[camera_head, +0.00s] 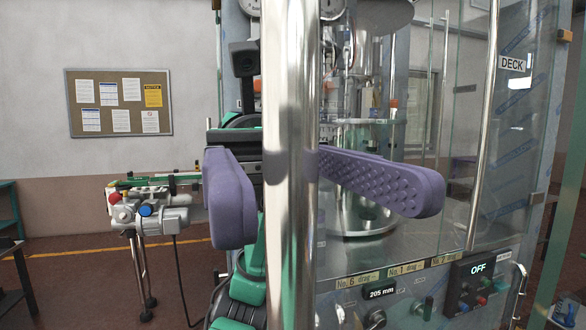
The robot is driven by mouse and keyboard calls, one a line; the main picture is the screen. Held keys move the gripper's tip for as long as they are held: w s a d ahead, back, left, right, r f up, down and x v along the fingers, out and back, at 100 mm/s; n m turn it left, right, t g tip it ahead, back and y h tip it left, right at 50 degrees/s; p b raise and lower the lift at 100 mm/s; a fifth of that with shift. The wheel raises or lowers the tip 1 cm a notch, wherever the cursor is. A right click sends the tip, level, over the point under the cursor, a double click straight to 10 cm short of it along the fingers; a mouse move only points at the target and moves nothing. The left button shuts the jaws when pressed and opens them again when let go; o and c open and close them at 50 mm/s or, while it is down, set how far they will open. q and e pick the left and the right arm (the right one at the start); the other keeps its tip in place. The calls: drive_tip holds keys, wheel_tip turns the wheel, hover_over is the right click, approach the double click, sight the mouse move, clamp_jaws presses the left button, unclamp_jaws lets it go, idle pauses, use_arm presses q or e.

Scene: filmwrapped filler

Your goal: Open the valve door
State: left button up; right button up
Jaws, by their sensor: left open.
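My left gripper (330,192) has two purple padded fingers spread wide apart. A thick shiny vertical bar (290,230), which looks like a door handle, stands upright in the near foreground. In the picture it lies between the two fingers, nearer the left one, and covers the palm and the root of the right finger. I see no finger closed on it; whether it is fully inside the jaws in depth I cannot tell. Behind is a glass-walled machine with a clear panel marked DECK (512,63). No label naming the valve door is readable. My right gripper is not in view.
Another vertical metal bar (490,120) is on the glass at the right. A control box reading OFF (480,285) and a 205 mm display (380,292) sit low on the machine. A small motor unit (150,213) stands at left; a notice board (118,103) hangs behind.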

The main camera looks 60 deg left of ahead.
use_arm(q)
drive_tip(key=b+v, duration=0.1)
drive_tip(key=v, duration=1.3)
